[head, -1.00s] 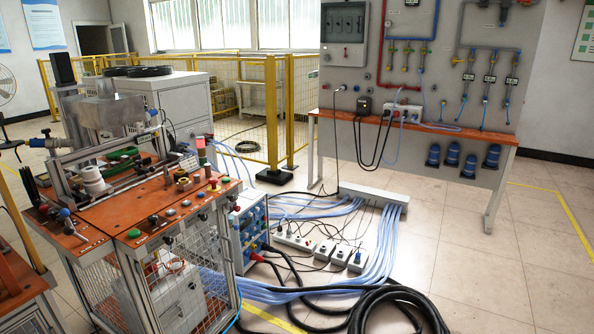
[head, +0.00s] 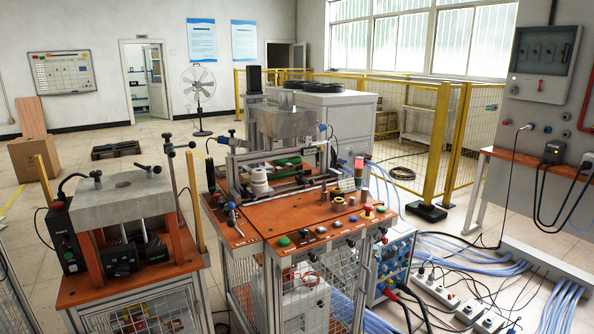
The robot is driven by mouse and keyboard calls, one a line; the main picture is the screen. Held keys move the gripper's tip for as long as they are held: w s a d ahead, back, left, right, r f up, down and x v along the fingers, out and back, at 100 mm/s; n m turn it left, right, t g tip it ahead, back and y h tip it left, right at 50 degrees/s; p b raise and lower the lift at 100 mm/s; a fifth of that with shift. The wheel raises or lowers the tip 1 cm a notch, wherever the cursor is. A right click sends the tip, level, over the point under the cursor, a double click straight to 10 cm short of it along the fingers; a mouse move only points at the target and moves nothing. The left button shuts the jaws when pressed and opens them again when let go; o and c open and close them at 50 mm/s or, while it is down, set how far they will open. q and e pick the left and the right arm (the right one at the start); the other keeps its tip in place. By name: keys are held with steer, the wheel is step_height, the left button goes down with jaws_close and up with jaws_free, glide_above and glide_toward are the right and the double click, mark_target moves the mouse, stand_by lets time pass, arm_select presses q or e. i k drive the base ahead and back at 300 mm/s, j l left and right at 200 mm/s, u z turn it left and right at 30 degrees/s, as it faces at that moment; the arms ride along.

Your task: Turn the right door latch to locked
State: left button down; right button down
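I cannot make out for certain which part is the right door latch. The orange-topped machine cart (head: 300,215) stands in the middle of the head view, with mesh panels below its top and several knobs and buttons along its front edge. A grey control cabinet (head: 520,92) hangs on the panel at the upper right, with a small red part (head: 541,84) low on its front. Neither of my grippers is in view.
A second orange-topped station (head: 150,274) with a grey block stands at the left. Pale hoses (head: 470,255) and power strips (head: 436,289) lie on the floor at right. Yellow fencing (head: 411,125) stands behind. Open floor shows at the back left, near a fan (head: 199,82).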

mark_target(377, 236)
steer(key=i+l+u, duration=0.2)
steer(key=l, duration=0.2)
steer(key=i+l+u, duration=0.2)
steer(key=l, duration=0.2)
steer(key=i+l+u, duration=0.2)
steer(key=l, duration=0.2)
steer(key=l+u, duration=0.2)
steer(key=l, duration=0.25)
steer(key=l+u, duration=0.2)
steer(key=l, duration=0.25)
steer(key=i+l, duration=0.1)
steer(key=l, duration=0.85)
steer(key=i, duration=0.05)
